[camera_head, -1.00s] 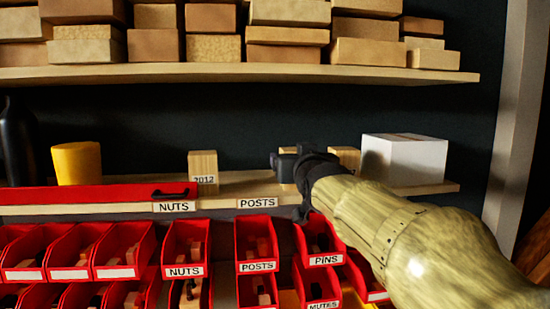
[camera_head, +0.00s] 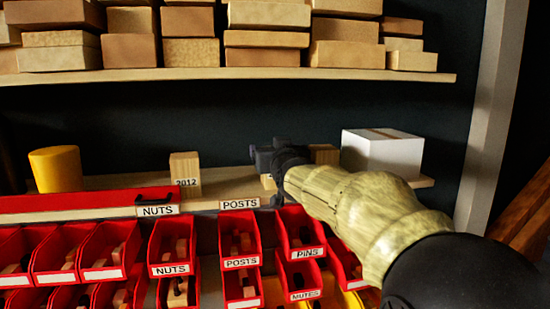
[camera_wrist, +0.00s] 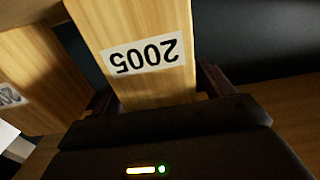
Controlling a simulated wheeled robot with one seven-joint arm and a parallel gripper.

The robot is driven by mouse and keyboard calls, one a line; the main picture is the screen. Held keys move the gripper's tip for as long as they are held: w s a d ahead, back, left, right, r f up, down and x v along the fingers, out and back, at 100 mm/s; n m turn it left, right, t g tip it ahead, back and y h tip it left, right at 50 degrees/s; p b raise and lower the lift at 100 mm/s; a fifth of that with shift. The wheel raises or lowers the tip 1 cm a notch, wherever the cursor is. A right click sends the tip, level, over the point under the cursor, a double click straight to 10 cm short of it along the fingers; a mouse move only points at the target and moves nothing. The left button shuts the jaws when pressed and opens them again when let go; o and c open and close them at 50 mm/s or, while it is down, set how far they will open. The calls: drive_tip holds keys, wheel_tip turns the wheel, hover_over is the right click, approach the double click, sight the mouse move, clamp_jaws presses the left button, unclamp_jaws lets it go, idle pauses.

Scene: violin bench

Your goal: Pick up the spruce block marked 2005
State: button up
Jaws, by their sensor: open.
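The spruce block marked 2005 (camera_wrist: 145,75) fills the top middle of the wrist view, its label upside down there. My gripper (camera_wrist: 158,100) is open, with one dark finger on each side of the block. I cannot tell whether the fingers touch it. In the head view my gripper (camera_head: 268,170) is at the lower shelf and hides most of the block behind it. Another block (camera_wrist: 35,80) with a partly hidden label stands just left of it in the wrist view.
A block marked 2012 (camera_head: 185,175), a yellow cup (camera_head: 56,169) and a white box (camera_head: 381,153) stand on the lower shelf (camera_head: 422,182). Red bins (camera_head: 170,245) hang below it. Several wood blocks fill the upper shelf (camera_head: 250,74).

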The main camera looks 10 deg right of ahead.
drive_tip(key=shift+w+f, duration=0.1)
drive_tip(key=shift+w, duration=0.65)
drive_tip(key=shift+s, duration=0.3)
drive_tip(key=shift+w+a, duration=0.1)
drive_tip(key=shift+w, duration=0.05)
drive_tip(key=c, duration=1)
drive_tip(key=shift+c, duration=0.7)
drive_tip(key=shift+r, duration=0.2)
wheel_tip(320, 180, up, 10)
drive_tip(key=p, duration=0.4)
drive_tip(key=shift+f, duration=0.1)
